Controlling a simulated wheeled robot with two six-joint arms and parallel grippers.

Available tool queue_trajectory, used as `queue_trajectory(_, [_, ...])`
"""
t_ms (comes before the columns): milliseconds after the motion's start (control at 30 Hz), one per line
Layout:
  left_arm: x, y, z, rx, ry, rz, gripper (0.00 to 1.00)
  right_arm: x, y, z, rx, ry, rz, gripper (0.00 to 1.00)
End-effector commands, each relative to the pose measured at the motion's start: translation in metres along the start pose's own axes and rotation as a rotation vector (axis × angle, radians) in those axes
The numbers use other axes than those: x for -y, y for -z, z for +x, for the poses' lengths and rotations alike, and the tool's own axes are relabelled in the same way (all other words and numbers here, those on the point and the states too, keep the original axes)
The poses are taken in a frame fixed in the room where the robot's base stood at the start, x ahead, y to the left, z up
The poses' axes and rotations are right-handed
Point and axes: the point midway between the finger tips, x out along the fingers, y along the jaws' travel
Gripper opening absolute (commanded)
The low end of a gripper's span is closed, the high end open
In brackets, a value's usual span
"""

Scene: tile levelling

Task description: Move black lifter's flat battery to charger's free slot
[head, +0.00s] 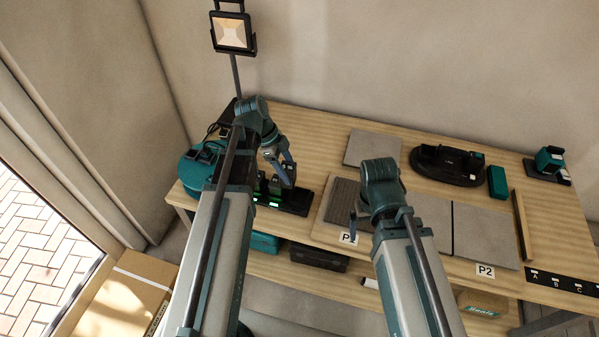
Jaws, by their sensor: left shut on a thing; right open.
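The charger (296,207) is a black strip near the table's front left, with green lights on it. My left gripper (281,161) is shut on a dark battery (286,174) at the charger's right part; I cannot tell whether the battery is seated or just above. Other dark blocks stand in the charger to its left, partly hidden by my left arm. The black lifter (447,165) lies on the table at the back right, with a dark oval base. My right gripper (356,216) is open and empty over the tiles near the P1 label, partly hidden by its wrist.
Grey tiles (484,232) lie in the middle, with labels P1 (348,239) and P2 (485,271). A teal box (497,182) and a teal-and-black device (549,160) stand at the right. A round teal thing (196,172) is at the left. A lamp (232,32) stands behind.

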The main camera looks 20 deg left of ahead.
Motion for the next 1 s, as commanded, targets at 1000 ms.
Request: queue_trajectory(1000, [0.009,0.015,0.054,-0.001,-0.034,0.083,0.00,0.004,0.003,0.044,0.000,0.000,0.000,0.95])
